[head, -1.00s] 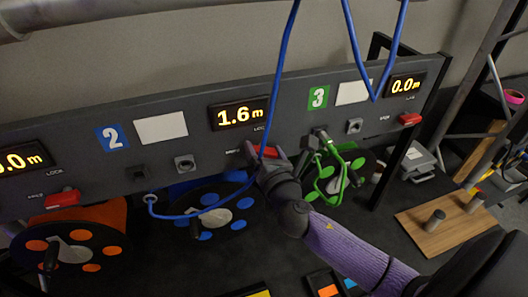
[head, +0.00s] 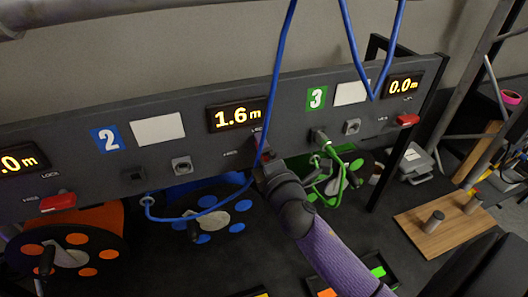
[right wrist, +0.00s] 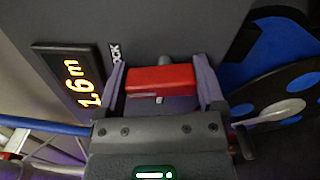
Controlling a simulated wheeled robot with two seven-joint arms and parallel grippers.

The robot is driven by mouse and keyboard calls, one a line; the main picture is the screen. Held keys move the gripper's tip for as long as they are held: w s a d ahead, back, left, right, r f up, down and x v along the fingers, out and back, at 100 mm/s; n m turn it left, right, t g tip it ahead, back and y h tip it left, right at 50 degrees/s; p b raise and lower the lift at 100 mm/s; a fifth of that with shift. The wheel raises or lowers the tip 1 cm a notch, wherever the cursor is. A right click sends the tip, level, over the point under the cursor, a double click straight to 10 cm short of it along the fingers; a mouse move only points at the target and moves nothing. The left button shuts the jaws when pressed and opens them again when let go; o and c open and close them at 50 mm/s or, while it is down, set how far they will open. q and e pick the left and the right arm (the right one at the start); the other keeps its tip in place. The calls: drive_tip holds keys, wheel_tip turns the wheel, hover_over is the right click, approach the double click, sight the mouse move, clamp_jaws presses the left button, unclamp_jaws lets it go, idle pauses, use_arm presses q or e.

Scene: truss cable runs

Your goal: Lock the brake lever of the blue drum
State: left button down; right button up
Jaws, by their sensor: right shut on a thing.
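The blue drum (head: 236,228) hangs below the panel marked 2, with blue spots on its dark disc; its edge also shows in the right wrist view (right wrist: 300,82). Its red brake lever (right wrist: 160,78) sits on the panel beside the lit 1.6 m display and the LOCK label. My right gripper (head: 262,163) is at the panel below that display. In the right wrist view its two purple fingers are shut on the lever's two ends. In the head view the gripper hides most of the lever. My left gripper is out of view.
A blue cable (head: 278,70) hangs across the panel close to my right gripper. An orange drum (head: 70,250) with its own red lever (head: 58,202) is at left. A green drum (head: 335,178) and another red lever (head: 407,120) are at right. A wooden board with pegs (head: 450,225) lies right.

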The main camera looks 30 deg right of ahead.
drive_tip(key=shift+m, duration=1.2)
drive_tip(key=o, duration=1)
drive_tip(key=shift+c, duration=0.2)
drive_tip(key=shift+d, duration=0.1)
drive_tip(key=shift+s+f, duration=0.1)
drive_tip(key=shift+s, duration=0.05)
drive_tip(key=b+v, duration=0.1)
drive_tip(key=v, duration=0.8)
drive_tip(key=shift+s+b, duration=0.4)
